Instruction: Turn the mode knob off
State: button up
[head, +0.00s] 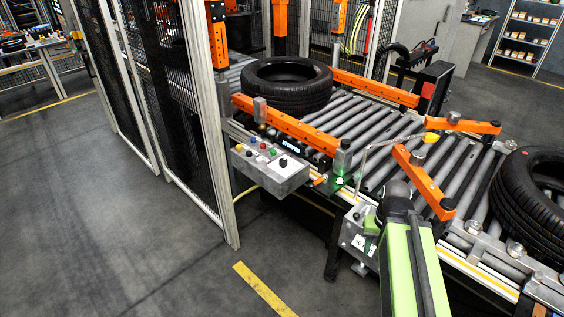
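A grey control box (262,172) is fixed on the conveyor's near side, beside the fence post. A black knob (283,162) sits at the right of its sloped top, with small coloured buttons to its left. The knob's pointer direction is too small to read. My green and black arm (408,262) rises from the bottom edge, right of and nearer than the box, and apart from it. A small green and dark part shows left of the arm. I cannot make out my gripper's fingers; they seem hidden behind the arm.
The roller conveyor (372,141) carries a tyre (287,84) at the back and another tyre (536,190) at the right. Orange guide rails (285,124) run along it. A fence post (216,150) stands left of the box. The left floor is clear.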

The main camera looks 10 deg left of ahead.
aim_at(283, 161)
jog(key=u, duration=0.65)
jog(key=i, duration=1)
